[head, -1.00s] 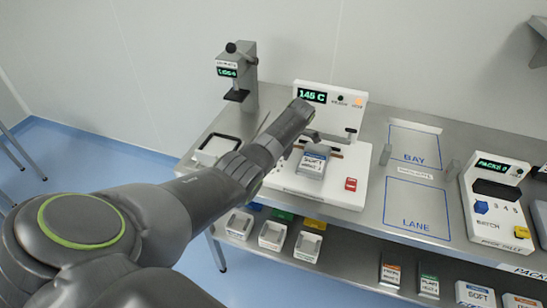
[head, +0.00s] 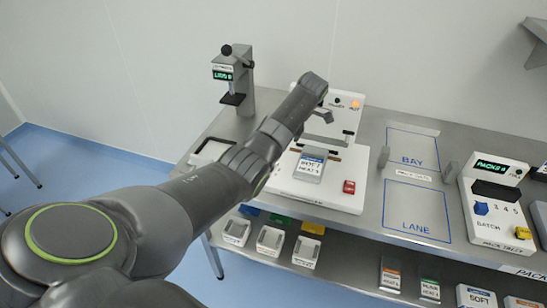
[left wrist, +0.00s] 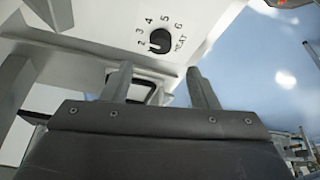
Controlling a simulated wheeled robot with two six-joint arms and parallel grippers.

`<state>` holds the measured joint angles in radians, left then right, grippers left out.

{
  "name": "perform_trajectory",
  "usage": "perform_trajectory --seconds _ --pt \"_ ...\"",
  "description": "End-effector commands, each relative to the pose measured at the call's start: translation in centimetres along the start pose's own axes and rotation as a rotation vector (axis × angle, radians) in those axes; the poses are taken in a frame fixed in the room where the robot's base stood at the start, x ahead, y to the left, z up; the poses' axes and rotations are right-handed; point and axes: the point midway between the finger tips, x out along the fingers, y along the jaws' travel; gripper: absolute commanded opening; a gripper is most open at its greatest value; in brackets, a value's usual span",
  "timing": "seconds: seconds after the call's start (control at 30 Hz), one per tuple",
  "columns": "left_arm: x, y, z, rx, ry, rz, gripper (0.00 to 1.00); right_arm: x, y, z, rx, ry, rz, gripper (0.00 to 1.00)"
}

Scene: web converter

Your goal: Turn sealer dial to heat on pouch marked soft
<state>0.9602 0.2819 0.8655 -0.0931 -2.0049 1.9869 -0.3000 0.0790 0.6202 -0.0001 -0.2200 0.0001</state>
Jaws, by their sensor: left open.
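The white sealer (head: 340,192) stands on the steel bench. A pouch with a blue band (head: 310,168) lies on its bed; its print is too small to read surely. My left gripper (head: 324,113) is raised at the sealer's upright head, and my arm covers the display. In the left wrist view the black heat dial (left wrist: 160,40) shows on a white panel with numbers around it. Its pale mark points to the lower left, near the 2. My open left gripper (left wrist: 160,70) has its fingertips below the dial, apart from it, with nothing between them. My right gripper is out of view.
A red button (head: 349,187) sits at the sealer's front right. A grey press (head: 236,75) stands at the back left. The marked bay (head: 412,145) and lane (head: 418,210) areas look bare. A pack tally unit (head: 495,210) stands to the right. Bins and packs fill the lower shelf.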

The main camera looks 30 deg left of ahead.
Motion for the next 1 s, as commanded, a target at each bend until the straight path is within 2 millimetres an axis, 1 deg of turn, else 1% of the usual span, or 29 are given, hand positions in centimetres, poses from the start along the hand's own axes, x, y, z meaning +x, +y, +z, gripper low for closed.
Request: perform_trajectory --seconds 0.03,0.1,0.3,0.4,0.6,1.0 --pt "-1.7 0.0 -0.2 0.001 -0.001 0.001 0.54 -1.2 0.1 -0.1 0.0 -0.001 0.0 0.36" --pt "-3.2 0.0 -0.2 0.002 -0.001 0.0 0.54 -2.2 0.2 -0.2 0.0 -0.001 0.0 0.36" --pt "-6.4 0.0 -0.2 0.002 -0.001 0.0 0.54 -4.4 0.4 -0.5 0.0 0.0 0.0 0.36" --pt "-7.5 0.0 -0.2 0.002 0.0 -0.001 0.54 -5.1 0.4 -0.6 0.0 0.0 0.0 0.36" --pt "-8.6 0.0 0.0 0.001 0.0 0.0 0.54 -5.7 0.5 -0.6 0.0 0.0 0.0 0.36" --pt "-8.6 0.0 0.0 0.001 0.0 0.0 0.54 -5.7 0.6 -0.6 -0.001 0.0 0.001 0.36"
